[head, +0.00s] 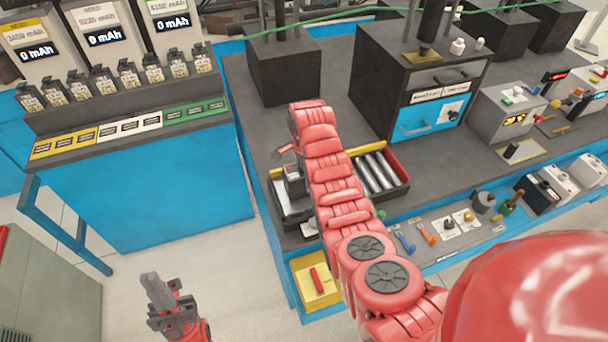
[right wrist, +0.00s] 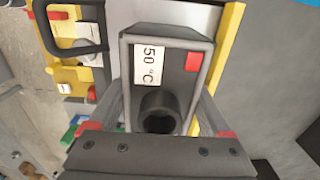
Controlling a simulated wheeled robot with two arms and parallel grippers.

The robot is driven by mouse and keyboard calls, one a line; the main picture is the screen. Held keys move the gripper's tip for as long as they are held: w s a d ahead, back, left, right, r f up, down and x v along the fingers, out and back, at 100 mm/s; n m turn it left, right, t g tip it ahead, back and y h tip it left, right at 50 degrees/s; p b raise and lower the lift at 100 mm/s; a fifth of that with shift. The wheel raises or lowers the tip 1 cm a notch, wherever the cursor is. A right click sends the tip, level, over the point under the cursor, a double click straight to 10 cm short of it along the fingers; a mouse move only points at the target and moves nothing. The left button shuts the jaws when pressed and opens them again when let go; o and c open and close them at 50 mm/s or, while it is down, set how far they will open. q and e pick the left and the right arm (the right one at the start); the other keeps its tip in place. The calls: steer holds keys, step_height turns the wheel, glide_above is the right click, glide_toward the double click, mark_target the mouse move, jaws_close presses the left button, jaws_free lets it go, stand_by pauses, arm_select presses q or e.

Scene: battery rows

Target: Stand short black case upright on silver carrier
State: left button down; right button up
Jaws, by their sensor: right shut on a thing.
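A dark grey-black case (right wrist: 165,65) with a "50 °C" label and a red square fills the middle of the right wrist view. My right gripper (right wrist: 160,132) is shut on it, with one finger on each side. A round dark socket shows on its near face. In the head view, the case (head: 293,178) is small and partly covered by my right arm, above the left part of a tray. I cannot tell whether it touches anything below. I cannot clearly make out the silver carrier. My left gripper (head: 158,291) hangs over the floor, away from the bench; its finger gap is unclear.
A yellow-and-red-edged tray (head: 398,166) holds several silver cylinders right of my right arm. A yellow box (head: 315,283) with a red item sits at the bench's front corner. A black cabinet (head: 375,60) stands behind. Bare grey bench lies left of the tray.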

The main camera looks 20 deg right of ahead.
steer(key=shift+f, duration=0.1)
steer(key=shift+f, duration=0.15)
steer(key=o, duration=1.5)
steer(key=shift+r, duration=0.25)
steer(key=shift+r+b, duration=0.15)
steer(key=shift+b, duration=0.15)
step_height(320, 180, up, 3)
steer(key=shift+r+b, duration=0.1)
steer(key=shift+b, duration=0.4)
step_height(320, 180, up, 7)
steer(key=shift+r+p, duration=0.15)
steer(key=shift+p, duration=1)
steer(key=shift+r, duration=0.55)
